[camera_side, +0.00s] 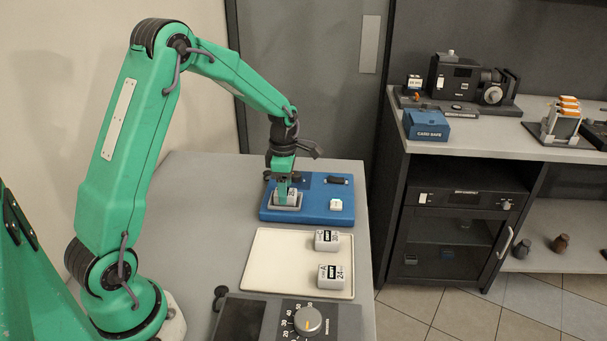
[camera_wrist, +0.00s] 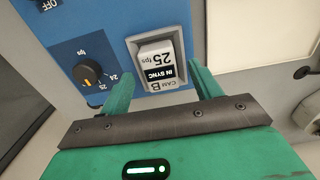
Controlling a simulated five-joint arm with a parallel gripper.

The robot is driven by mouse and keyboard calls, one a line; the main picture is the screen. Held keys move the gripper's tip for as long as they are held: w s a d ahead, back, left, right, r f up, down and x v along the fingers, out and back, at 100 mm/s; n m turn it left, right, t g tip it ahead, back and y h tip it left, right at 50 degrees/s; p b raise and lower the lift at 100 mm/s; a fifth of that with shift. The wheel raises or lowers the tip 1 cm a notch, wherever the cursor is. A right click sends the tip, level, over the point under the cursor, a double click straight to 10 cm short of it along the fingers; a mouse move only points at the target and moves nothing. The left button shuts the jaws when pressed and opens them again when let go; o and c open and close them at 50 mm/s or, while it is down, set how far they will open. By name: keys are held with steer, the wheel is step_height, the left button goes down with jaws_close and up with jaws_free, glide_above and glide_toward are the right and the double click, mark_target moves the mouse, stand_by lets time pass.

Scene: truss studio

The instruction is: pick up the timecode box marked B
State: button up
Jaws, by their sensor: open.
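In the side view the box (camera_side: 291,195) is partly hidden by my gripper (camera_side: 284,190). My gripper is open and pointing down over the socket. In the wrist view its green fingers (camera_wrist: 159,72) stand on either side of the box, with nothing gripped; I cannot tell whether they touch it.
A cream tray (camera_side: 271,265) in front holds two similar white boxes, one at the back (camera_side: 327,240) and one nearer (camera_side: 331,277). A dial (camera_wrist: 91,75) lies left of the socket in the wrist view.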

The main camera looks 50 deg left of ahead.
steer(key=shift+f, duration=0.55)
steer(key=shift+c, duration=0.4)
steer(key=c, duration=1.1)
steer(key=shift+r, duration=0.15)
steer(key=shift+r, duration=0.5)
step_height(320, 180, up, 3)
steer(key=shift+d+r, duration=0.1)
steer(key=shift+r, duration=0.05)
steer(key=s+d+r, duration=0.3)
steer(key=d+r, duration=0.3)
steer(key=d, duration=0.5)
steer(key=shift+r, duration=0.25)
